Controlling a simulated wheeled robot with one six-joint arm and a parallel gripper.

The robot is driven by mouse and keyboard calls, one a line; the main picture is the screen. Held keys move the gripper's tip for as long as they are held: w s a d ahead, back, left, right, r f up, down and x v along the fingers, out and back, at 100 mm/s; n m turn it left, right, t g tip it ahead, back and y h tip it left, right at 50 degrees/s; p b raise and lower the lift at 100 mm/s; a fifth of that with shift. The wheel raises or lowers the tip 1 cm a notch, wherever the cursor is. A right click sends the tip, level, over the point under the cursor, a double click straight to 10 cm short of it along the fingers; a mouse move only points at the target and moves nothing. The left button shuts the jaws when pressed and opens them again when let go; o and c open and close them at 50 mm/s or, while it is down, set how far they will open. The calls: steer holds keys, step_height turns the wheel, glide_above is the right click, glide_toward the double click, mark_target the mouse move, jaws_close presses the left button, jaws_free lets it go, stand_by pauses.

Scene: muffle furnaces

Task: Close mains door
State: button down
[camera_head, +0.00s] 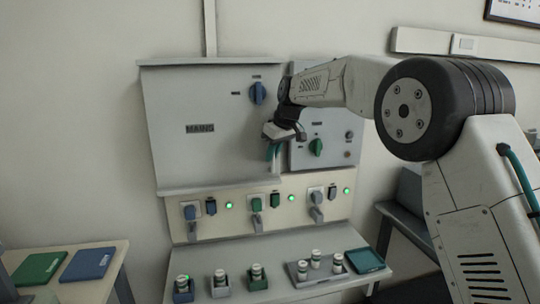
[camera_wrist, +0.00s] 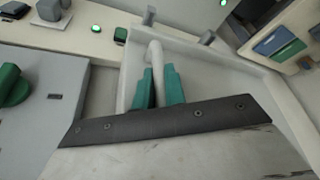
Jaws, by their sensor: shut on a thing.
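The mains door (camera_head: 220,132) is the large grey panel with a MAINS label and a blue rotary knob (camera_head: 258,93), on the wall unit in the head view. It looks close to flush; I cannot tell whether it is fully shut. My gripper (camera_head: 273,152) is at the door's right edge. In the wrist view my gripper (camera_wrist: 158,88) has its teal fingers shut on a pale curved handle (camera_wrist: 156,55). The handle stands out from a pale surface (camera_wrist: 215,72), which appears to be the door. My gripper hides part of the door's edge in the head view.
Right of the door is a grey panel with a green knob (camera_head: 316,147), which also shows in the wrist view (camera_wrist: 12,88). Below are switches with green lights (camera_head: 229,205). A shelf (camera_head: 235,300) holds small jars and a grey tray (camera_head: 297,280). A side table (camera_head: 70,290) carries folders.

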steer(key=shift+w+r, duration=0.15)
steer(key=shift+w, duration=0.05)
steer(key=c, duration=1.5)
jaws_free()
steer(key=shift+w+a, duration=0.1)
steer(key=shift+o, duration=0.2)
steer(key=shift+f, duration=0.2)
steer(key=v, duration=0.8)
